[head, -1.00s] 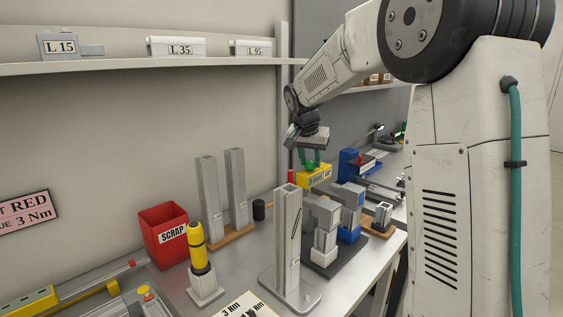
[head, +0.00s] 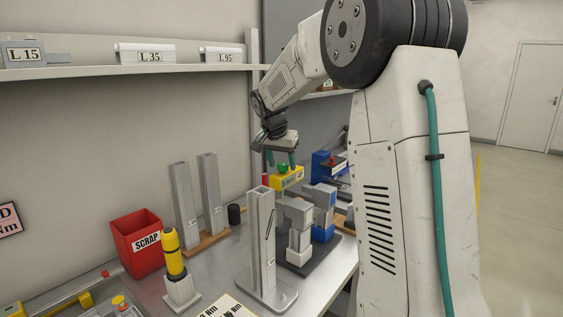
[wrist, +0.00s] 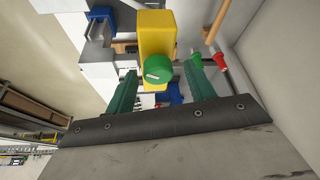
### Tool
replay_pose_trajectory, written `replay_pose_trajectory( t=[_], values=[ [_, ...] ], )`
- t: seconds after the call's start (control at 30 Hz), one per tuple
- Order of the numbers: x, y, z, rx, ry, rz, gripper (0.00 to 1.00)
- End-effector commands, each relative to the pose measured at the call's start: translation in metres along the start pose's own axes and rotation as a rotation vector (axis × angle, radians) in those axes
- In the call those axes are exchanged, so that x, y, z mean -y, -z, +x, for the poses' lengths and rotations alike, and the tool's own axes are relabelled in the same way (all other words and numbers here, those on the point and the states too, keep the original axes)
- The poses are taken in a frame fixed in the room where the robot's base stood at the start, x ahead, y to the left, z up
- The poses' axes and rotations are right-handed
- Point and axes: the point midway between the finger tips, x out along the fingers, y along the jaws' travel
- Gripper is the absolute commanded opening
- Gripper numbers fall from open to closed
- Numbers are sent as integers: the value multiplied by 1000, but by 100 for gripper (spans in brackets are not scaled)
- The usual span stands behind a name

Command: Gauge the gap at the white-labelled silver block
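My gripper (head: 281,158) has two green fingers, apart with nothing between the tips. It hangs over a yellow block (head: 289,182) with a round green knob (head: 283,168). In the wrist view the knob (wrist: 158,67) lies between the lines of the open fingers (wrist: 160,88); contact cannot be told. In front stand two silver C-shaped blocks: one with a white lower part (head: 299,254), one with a blue lower part (head: 322,234). No label on the silver blocks is clear enough to read. The gap faces are partly hidden.
A tall grey post on a plate (head: 262,240) stands close in front of the silver blocks. Two tall posts (head: 184,200), a red SCRAP bin (head: 138,240) and a yellow-black tool in a white stand (head: 173,250) are to the left. A shelf runs above.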

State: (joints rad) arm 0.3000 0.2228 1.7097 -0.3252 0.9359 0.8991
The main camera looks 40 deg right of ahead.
Motion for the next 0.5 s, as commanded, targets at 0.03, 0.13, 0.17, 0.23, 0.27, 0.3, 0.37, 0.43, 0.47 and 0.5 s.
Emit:
replay_pose_trajectory(
  t=[0.03, 0.13, 0.17, 0.23, 0.27, 0.3, 0.37, 0.43, 0.47, 0.5],
  values=[
    [0, 0, 0, 0, -1, 0, 54],
    [0, 0, -2, 0, -1, 0, 54],
    [0, 0, -3, 0, -1, 0, 54],
    [0, 0, -11, -1, 0, 0, 54],
    [0, 1, -15, -2, 0, 0, 54],
    [0, 1, -22, -3, 2, 1, 54],
    [0, 1, -33, -2, 1, 0, 54],
    [0, 1, -45, -2, 1, 0, 54],
    [0, 1, -51, -3, 2, 0, 54],
    [1, 1, -57, -2, 2, 0, 54]
  ],
)
